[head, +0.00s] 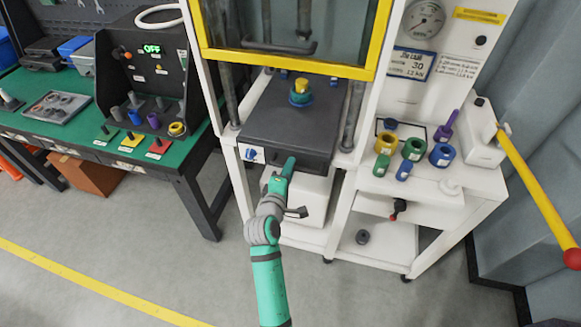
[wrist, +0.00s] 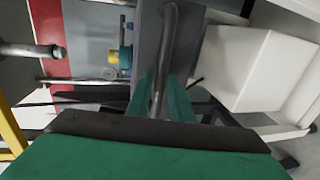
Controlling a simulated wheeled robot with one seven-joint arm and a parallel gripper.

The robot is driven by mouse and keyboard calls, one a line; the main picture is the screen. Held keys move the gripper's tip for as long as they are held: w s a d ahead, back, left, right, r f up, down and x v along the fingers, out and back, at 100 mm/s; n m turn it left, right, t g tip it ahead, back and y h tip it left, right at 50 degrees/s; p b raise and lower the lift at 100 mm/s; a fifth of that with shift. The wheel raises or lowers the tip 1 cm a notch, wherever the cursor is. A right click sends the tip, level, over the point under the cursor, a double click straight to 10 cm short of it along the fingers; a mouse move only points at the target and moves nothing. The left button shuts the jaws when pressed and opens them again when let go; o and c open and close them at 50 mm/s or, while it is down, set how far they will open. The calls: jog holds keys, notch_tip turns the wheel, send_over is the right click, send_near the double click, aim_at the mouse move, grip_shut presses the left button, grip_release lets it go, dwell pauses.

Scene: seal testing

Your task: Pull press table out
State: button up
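The press table (head: 290,115) is a dark grey slab between the white posts of the press, with a dark front face. A stack of blue, green and yellow parts (head: 301,92) stands on it; it also shows in the wrist view (wrist: 119,60). My green gripper (head: 289,166) is at the table's front edge, right of the blue-and-white label. In the wrist view, a grey bar handle (wrist: 167,45) runs between my two fingertips (wrist: 161,85), which look closed against its sides. The exact contact is partly hidden.
A yellow-framed guard (head: 290,62) is raised above the table. A white side shelf (head: 430,180) at right holds several coloured rings and pegs. A yellow bar with a red ball (head: 535,190) sticks out at right. A green workbench (head: 80,130) stands left; the floor in front is clear.

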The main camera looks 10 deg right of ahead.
jog(key=shift+w+d, duration=0.2)
jog(key=shift+w, duration=0.15)
grip_shut()
jog(key=shift+f, duration=0.1)
